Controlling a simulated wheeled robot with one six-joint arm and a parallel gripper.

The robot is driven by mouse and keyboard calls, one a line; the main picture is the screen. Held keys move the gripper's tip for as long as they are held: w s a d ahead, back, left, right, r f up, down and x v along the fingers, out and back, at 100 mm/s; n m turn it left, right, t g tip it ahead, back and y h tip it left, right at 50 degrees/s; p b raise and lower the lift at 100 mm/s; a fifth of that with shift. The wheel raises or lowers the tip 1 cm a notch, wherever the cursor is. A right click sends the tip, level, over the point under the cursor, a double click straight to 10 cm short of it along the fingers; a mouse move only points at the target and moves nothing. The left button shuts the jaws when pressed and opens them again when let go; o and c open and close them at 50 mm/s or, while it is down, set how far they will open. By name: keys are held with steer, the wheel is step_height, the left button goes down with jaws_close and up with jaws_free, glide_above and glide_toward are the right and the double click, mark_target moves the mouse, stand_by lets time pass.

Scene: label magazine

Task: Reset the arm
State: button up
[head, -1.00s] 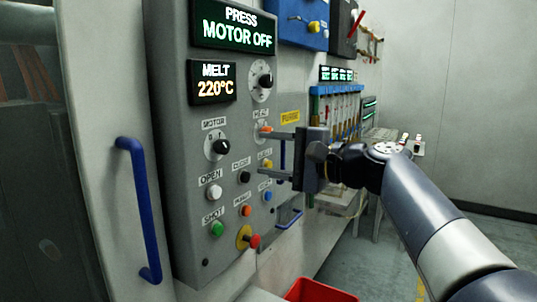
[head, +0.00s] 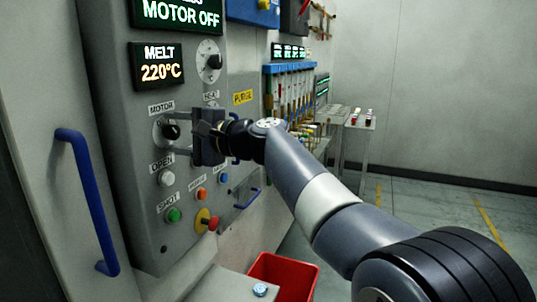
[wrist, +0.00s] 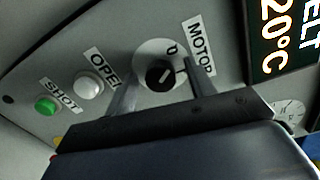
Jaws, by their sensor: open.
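My gripper (head: 179,133) is in front of the grey control panel (head: 115,115), with its fingers pointing at the black motor knob (head: 170,131). In the wrist view the two open fingers (wrist: 155,85) stand on either side of the motor knob (wrist: 160,75), with nothing held between them. I cannot tell whether the fingers touch the panel. The display above reads MOTOR OFF (head: 190,14). My arm reaches in from the lower right of the head view, and my gripper hides part of the panel behind it.
A white open button (head: 167,178), a green shot button (head: 173,214) and a red-on-yellow button (head: 208,221) lie below the knob. A blue handle (head: 88,200) stands out at left. A red bin (head: 282,272) is on the floor. Floor at right is clear.

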steer(key=shift+d, duration=0.1)
steer(key=b+v, duration=0.2)
steer(key=v, duration=0.8)
steer(key=p+x, duration=0.2)
steer(key=x, duration=0.8)
steer(key=shift+a+r+p, duration=0.2)
steer(key=shift+r+p, duration=0.05)
steer(key=shift+p, duration=0.3)
steer(key=shift+d+m+p, duration=0.2)
steer(key=shift+m+p, duration=0.65)
steer(key=shift+m, duration=0.15)
steer(key=m+p, duration=0.4)
steer(key=p, duration=0.1)
steer(key=shift+m+p, duration=0.4)
steer(key=m+p, duration=0.6)
steer(key=p, duration=0.4)
steer(key=shift+m, duration=0.4)
steer(key=b+v, duration=0.3)
steer(key=v, duration=0.6)
steer(key=shift+d+f, duration=0.4)
steer(key=shift+d, duration=0.05)
